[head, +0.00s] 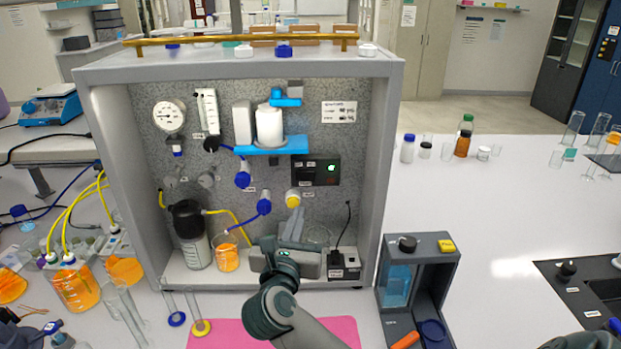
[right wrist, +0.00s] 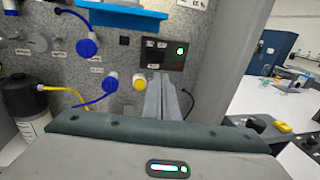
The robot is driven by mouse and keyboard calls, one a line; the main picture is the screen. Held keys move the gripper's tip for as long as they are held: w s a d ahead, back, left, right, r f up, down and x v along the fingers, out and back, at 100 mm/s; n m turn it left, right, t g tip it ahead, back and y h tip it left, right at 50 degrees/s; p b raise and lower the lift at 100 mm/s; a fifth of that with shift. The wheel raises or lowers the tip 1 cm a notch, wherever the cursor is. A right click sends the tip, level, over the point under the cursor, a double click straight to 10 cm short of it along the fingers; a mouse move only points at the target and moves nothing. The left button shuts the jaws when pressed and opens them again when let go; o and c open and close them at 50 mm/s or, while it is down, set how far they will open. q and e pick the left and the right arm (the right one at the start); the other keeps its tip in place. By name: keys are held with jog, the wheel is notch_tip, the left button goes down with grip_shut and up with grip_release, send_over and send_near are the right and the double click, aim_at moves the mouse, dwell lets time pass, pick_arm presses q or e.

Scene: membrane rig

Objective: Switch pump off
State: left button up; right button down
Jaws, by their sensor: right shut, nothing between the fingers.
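A black control panel (head: 315,170) with a lit green light is on the speckled back wall of the grey rig. It also shows in the right wrist view (right wrist: 167,53), with the green light at its upper right. I cannot read its labels or tell which part is the pump switch. My right gripper (head: 296,212) is shut and empty, its fingers pointing at the back wall just below the panel. In the right wrist view its fingertips (right wrist: 159,78) overlap the panel's lower edge; I cannot tell whether they touch. My left gripper is not in view.
A yellow knob (head: 293,195) and a blue knob (head: 264,206) sit left of the fingers. The rig's side wall (head: 383,170) stands close on the right. A small black box (head: 345,263) with a cable is below. Bottles and an orange-filled beaker (head: 228,258) stand left.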

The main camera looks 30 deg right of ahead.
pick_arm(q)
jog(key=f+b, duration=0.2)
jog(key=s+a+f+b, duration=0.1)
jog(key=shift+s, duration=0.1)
pick_arm(e)
send_near(310, 177)
jog(key=x, duration=0.6)
jog(key=shift+w+d+f, duration=0.1)
jog(key=shift+w+d, duration=0.05)
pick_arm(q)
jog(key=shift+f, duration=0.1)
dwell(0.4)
